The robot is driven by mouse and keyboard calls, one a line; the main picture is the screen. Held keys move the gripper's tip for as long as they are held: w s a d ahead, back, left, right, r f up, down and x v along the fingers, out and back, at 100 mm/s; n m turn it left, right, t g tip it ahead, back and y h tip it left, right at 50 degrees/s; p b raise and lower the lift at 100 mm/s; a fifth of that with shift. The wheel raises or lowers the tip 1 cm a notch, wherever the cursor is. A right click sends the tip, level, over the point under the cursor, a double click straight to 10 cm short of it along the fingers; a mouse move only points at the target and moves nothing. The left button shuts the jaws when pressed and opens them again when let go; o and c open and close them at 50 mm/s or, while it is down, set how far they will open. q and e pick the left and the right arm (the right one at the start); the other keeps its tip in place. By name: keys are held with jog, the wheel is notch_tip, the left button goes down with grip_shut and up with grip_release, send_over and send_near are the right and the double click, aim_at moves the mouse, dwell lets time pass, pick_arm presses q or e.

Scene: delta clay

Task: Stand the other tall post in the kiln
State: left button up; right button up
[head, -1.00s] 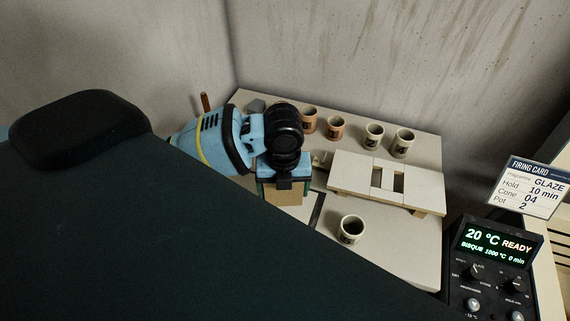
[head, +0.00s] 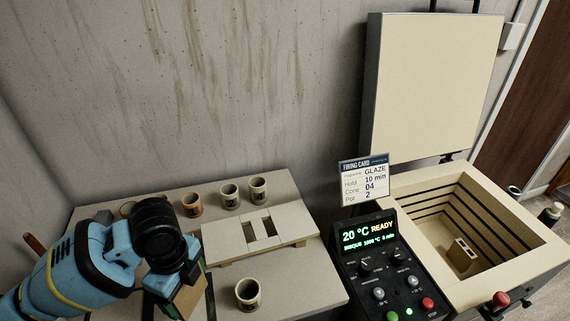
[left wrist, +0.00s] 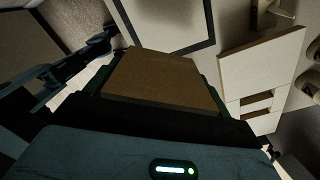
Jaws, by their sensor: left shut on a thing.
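My left gripper (head: 186,290) is shut on a tan post (head: 190,300) above the left part of the table. The post also shows as a broad tan block between the fingers in the left wrist view (left wrist: 165,78). The kiln (head: 530,247) stands open at the right, its lid (head: 432,85) raised. One tan post-like piece with dark holes (head: 462,255) is on the kiln floor. I cannot tell its exact stance. My right gripper is not in view.
The table (head: 290,290) holds several cups, one of them (head: 248,293) near the gripper, and a low slotted shelf (head: 235,240). The control box (head: 375,255), reading 20 °C READY, and the firing card (head: 364,178) stand between table and kiln. Much of the kiln floor looks clear.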

pick_arm(q)
jog(key=w+d+r+n, duration=0.2)
jog(key=d+r+n, duration=0.3)
jog(key=n, duration=0.6)
jog(key=w+d+r+n, duration=0.3)
jog(key=d+r+n, duration=0.3)
jog(key=n, duration=0.5)
jog(key=shift+r, duration=0.6)
jog(key=shift+d, duration=0.25)
